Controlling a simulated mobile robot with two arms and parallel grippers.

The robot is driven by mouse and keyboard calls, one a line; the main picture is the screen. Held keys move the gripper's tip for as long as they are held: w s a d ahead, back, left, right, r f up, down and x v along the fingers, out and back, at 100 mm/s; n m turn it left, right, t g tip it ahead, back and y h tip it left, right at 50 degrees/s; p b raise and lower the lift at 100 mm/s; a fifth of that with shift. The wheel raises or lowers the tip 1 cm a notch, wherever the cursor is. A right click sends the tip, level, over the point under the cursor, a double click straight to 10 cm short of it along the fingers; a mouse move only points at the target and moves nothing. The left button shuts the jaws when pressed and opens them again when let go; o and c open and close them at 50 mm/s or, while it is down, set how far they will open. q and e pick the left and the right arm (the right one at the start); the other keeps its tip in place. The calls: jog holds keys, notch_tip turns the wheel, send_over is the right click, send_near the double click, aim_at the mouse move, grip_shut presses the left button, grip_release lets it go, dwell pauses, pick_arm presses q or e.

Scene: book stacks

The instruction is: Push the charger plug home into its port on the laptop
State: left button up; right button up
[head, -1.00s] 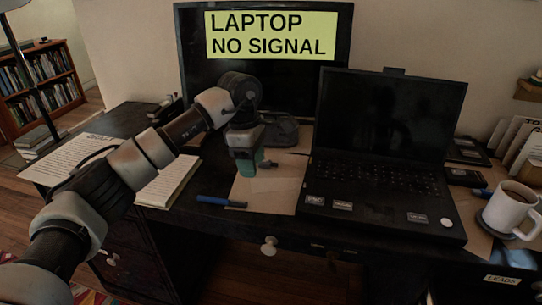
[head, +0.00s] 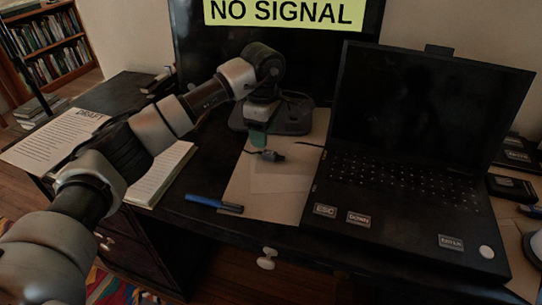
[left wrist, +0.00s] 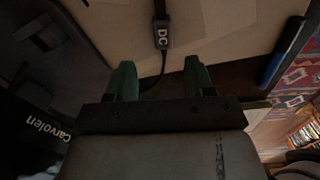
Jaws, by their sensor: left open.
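The charger plug (head: 268,155), small and dark with its cable, lies on the brown mat (head: 265,185) left of the laptop. In the left wrist view the plug (left wrist: 162,38) shows a white DC label, just beyond my fingertips. The open black laptop (head: 420,110) stands on the desk with a dark screen; I cannot make out its port. My left gripper (head: 258,138) is above and behind the plug in the head view. In the left wrist view its green fingers (left wrist: 160,72) are apart with nothing gripped. My right gripper is not in view.
A blue pen (head: 214,204) lies at the mat's front left corner. A monitor (head: 290,45) reading NO SIGNAL stands behind. Papers (head: 150,180) lie to the left. Dark boxes (head: 512,188) sit right of the laptop.

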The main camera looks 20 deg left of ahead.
aim_at(264, 151)
pick_arm(q)
jog(key=f, duration=0.5)
jog(key=shift+s+b, duration=0.25)
jog(key=shift+b, duration=0.05)
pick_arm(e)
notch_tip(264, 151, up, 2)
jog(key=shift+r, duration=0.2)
pick_arm(q)
jog(key=shift+c, duration=0.3)
grip_shut()
